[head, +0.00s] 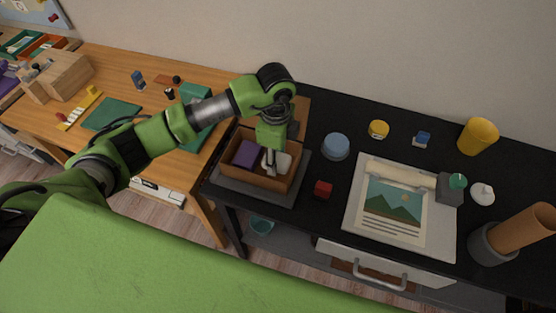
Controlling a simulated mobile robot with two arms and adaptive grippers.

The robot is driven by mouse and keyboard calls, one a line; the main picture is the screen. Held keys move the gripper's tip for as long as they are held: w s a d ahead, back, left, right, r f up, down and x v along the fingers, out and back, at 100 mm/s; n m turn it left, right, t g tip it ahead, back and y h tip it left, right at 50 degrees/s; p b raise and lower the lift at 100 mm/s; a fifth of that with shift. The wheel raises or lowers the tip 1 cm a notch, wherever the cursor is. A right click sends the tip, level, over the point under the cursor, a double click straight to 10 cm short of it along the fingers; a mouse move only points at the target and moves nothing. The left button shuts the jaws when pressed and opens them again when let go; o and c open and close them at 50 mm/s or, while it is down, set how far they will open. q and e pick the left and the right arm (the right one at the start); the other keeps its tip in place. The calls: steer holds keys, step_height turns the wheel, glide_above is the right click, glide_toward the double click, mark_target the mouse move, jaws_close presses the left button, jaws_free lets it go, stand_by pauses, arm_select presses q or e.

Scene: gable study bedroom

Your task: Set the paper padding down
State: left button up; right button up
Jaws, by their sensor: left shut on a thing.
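My left gripper (271,163) points down into a brown open box (255,181). It is shut on the pale, crumpled paper padding (283,164), which is inside the box walls, on the right side. The gripper's fingers hide part of the padding, and I cannot tell whether it touches the box floor. A purple item (246,154) lies in the box to the left of the gripper. My right gripper is not in view.
The box stands on a grey mat (243,190) on the black desk. A wooden desk (120,75) with several items adjoins on the left.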

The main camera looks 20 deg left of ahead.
mark_target(278, 164)
arm_select(q)
steer(key=shift+w+f, duration=0.7)
steer(key=shift+f, duration=0.15)
step_height(278, 164, down, 3)
steer(key=shift+w+r+p, duration=0.1)
steer(key=shift+p, duration=0.7)
steer(key=shift+f, duration=0.25)
steer(key=shift+f, duration=0.2)
steer(key=o, duration=0.9)
steer(key=shift+r, duration=0.1)
